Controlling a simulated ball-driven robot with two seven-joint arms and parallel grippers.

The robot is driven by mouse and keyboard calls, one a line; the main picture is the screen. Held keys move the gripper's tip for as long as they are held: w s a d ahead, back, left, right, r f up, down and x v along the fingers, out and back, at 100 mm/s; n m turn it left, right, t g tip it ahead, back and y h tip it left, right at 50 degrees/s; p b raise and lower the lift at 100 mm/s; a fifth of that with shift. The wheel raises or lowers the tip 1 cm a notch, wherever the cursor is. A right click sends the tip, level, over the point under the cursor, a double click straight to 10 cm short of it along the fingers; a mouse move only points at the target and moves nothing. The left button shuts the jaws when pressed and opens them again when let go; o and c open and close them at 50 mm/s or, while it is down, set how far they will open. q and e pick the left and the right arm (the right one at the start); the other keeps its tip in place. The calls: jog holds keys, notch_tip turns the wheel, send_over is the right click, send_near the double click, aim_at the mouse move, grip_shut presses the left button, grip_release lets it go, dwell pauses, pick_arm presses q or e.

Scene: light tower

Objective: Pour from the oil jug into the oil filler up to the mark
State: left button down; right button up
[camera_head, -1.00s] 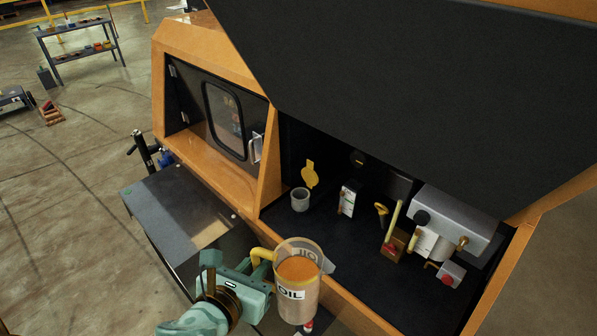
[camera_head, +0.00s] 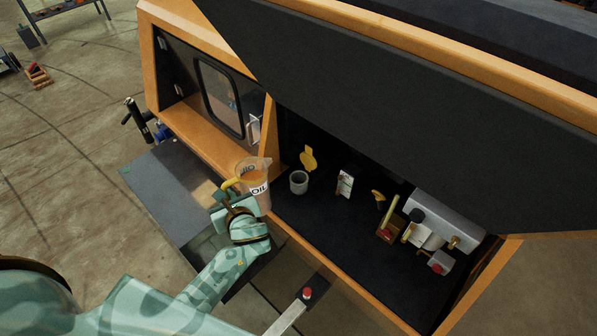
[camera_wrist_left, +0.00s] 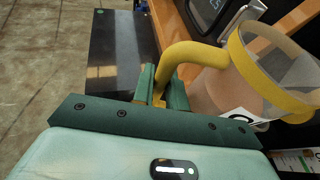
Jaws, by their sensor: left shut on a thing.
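The oil jug (camera_head: 254,185) is a clear cup with a yellow handle, an OIL label and brown oil inside. My left gripper (camera_head: 229,196) is shut on its yellow handle and holds it nearly upright at the front left of the open engine bay. In the left wrist view, the fingers (camera_wrist_left: 162,92) close on the lower end of the handle (camera_wrist_left: 190,55). The oil filler (camera_head: 299,182) is a grey open neck just right of the jug, with a yellow cap (camera_head: 308,158) standing behind it. Its mark cannot be made out. My right gripper does not show.
A black raised hood (camera_head: 400,110) hangs over the bay. Right of the filler stand a white gauge (camera_head: 345,183), a yellow dipstick handle (camera_head: 378,197) and a grey metal box (camera_head: 440,217). A dark shelf (camera_head: 165,190) lies left of the jug. An orange post (camera_head: 268,125) rises behind the jug.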

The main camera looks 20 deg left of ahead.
pick_arm(q)
jog(key=shift+s+f+n+g+y, duration=0.1)
jog(key=shift+f+n+g+y, duration=0.2)
jog(key=shift+n+g, duration=0.1)
jog(key=shift+r+p, duration=0.1)
jog(key=shift+p, duration=0.2)
